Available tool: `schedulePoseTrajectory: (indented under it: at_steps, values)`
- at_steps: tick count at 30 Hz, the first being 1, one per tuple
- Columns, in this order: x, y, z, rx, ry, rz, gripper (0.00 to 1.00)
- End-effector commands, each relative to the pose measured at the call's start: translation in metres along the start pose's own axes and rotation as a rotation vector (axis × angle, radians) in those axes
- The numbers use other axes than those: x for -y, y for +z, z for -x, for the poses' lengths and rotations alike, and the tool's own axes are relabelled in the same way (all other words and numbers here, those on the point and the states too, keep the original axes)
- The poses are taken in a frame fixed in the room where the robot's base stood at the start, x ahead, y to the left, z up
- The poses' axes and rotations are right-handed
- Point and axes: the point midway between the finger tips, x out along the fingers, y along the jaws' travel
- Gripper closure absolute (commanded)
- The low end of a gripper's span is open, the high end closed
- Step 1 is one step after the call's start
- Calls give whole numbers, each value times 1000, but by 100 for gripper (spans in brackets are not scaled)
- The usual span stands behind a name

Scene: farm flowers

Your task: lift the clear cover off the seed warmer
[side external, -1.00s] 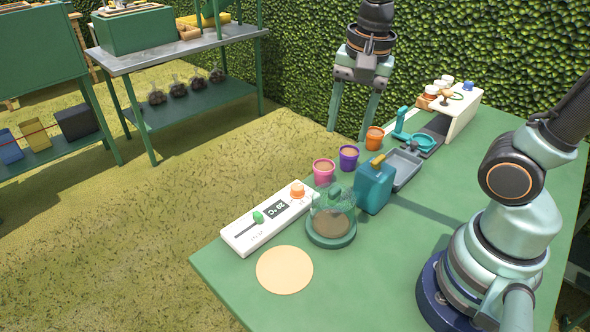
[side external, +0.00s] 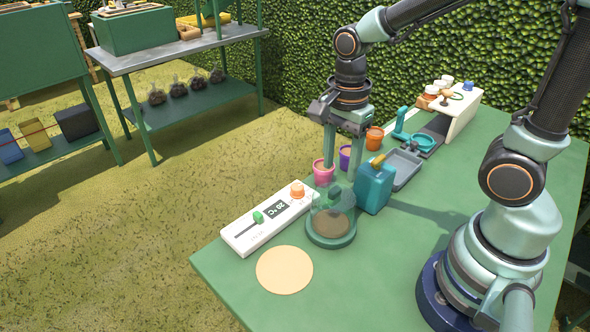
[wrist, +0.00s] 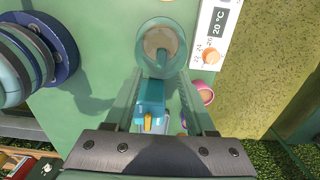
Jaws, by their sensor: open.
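The seed warmer (side external: 331,240) is a round green base with brown soil in it, near the front of the green table. Its clear cover (side external: 319,218) sits on it, with a green knob (side external: 334,196) on top. In the wrist view the cover (wrist: 161,47) shows from above, beyond my fingertips. My gripper (side external: 343,168) is open and empty, pointing down, above and slightly behind the cover. Its fingers appear apart from the knob. In the wrist view my gripper (wrist: 163,75) spreads its fingers either side of a teal box, which lies below.
A teal watering container (side external: 374,188) stands right beside the warmer. A white control panel (side external: 268,220) lies to its left. Pink (side external: 323,172), purple and orange pots stand behind. A round tan mat (side external: 284,270) lies in front, with bare table to the right.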

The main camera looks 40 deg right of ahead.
Motion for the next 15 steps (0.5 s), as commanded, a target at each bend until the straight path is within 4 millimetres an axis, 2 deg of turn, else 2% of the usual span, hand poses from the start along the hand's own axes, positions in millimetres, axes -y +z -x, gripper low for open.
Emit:
schedulePoseTrajectory:
  at_steps: [9,15]
  values:
    - [1,6,-42,-1,5,0,45]
    - [1,6,-48,0,2,0,45]
